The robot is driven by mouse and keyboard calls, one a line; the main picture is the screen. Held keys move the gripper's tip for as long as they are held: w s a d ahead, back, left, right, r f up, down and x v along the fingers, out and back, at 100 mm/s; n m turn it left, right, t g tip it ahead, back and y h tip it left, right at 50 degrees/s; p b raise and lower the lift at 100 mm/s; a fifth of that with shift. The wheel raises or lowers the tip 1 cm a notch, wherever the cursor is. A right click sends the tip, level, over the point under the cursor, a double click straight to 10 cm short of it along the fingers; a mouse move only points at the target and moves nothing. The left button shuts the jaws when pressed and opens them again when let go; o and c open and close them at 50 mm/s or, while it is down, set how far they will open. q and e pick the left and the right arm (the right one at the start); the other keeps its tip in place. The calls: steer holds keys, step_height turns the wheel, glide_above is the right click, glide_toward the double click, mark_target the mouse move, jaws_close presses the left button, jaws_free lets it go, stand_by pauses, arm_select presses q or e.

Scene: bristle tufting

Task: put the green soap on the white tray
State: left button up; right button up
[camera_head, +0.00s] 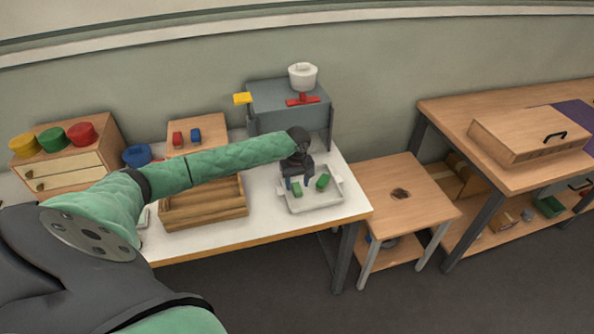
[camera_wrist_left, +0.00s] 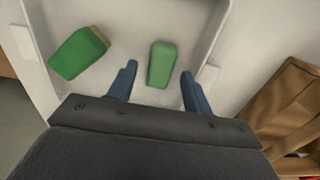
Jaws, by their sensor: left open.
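The white tray (camera_head: 318,201) stands on the white table near its right end. A plain green block (camera_head: 297,189), which looks like the green soap, lies in the tray. In the left wrist view this soap (camera_wrist_left: 161,64) is between and just beyond the fingertips, with gaps on both sides. A second green block (camera_head: 323,181) lies in the tray to its right; the left wrist view shows a tan face on this block (camera_wrist_left: 78,53). My left gripper (camera_head: 296,184) is open over the tray, pointing down. My right gripper is out of view.
A wooden crate (camera_head: 204,208) stands left of the tray. A grey stand (camera_head: 290,104) with a white pot (camera_head: 302,76) and a red piece (camera_head: 303,100) is behind it. A wooden stool (camera_head: 400,189) is to the right, beyond the table's edge.

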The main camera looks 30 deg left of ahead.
mark_target(297, 187)
arm_select(q)
step_height(297, 187, up, 11)
steer(key=b, duration=0.3)
steer(key=shift+f, duration=0.15)
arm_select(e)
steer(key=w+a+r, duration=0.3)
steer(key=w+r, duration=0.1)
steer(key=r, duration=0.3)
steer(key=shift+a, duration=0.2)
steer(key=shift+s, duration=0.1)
